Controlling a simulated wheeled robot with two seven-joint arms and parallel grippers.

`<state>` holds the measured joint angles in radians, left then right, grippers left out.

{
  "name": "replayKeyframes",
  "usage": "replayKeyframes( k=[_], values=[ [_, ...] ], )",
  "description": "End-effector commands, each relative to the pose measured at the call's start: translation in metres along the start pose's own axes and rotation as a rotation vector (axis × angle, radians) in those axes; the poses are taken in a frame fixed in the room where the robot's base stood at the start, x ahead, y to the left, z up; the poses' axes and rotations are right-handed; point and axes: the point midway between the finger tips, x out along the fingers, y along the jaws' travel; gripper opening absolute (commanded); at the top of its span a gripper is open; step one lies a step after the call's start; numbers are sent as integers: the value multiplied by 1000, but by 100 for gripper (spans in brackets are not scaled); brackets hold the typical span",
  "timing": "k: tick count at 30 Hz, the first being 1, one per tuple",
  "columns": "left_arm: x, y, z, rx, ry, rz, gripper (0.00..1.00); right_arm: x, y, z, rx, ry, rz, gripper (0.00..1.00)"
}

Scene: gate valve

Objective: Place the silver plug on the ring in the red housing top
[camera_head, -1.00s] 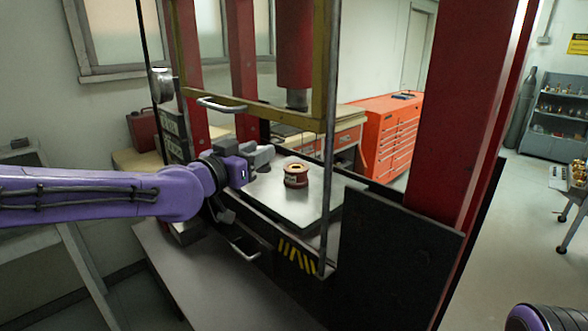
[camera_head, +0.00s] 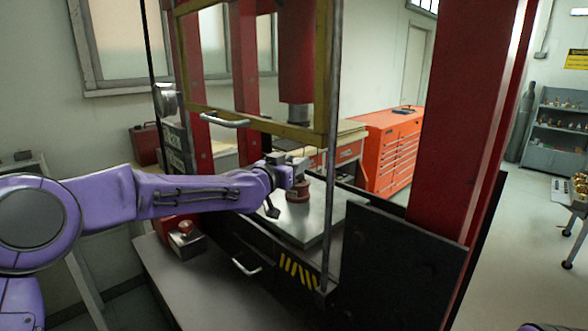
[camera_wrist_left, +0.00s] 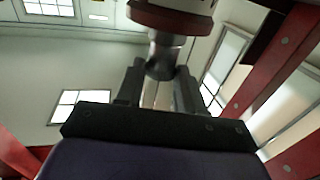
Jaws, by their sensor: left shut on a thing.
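In the head view the red housing (camera_head: 299,195) stands on the steel plate of the press, its top largely covered by my left gripper (camera_head: 297,172). My left gripper reaches in from the left and is just above the housing. The held silver plug is too small and hidden there to make out. In the left wrist view the two dark fingers (camera_wrist_left: 160,92) stand on either side of a silver piece (camera_wrist_left: 163,62). I cannot tell whether this is the plug or the press ram's tip. The ring is hidden. My right gripper is out of view.
The red press ram (camera_head: 297,55) with its grey tip hangs above the housing. The yellow guard frame (camera_head: 250,125) and a thick red column (camera_head: 455,130) bound the press opening. A red and grey object (camera_head: 185,238) stands on the bench at lower left.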

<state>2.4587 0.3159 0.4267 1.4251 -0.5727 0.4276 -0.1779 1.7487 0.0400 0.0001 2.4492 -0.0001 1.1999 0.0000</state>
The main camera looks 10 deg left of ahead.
Motion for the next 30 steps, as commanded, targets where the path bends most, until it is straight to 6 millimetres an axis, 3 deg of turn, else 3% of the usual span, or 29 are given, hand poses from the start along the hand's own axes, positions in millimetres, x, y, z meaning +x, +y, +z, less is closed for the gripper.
replayKeyframes(
  k=[3, 18, 19, 21, 30],
  values=[
    [0, 0, -5, 0, 5, 0, 0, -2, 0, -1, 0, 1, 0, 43],
    [0, 0, 8, 1, 1, 0, 0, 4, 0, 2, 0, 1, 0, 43],
    [0, 0, 10, 1, -2, 0, 44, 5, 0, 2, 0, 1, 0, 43],
    [0, 0, 11, 1, -4, 1, 63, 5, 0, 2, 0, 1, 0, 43],
    [0, 1, 11, 0, -9, 2, 63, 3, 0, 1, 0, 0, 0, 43]
  ],
)
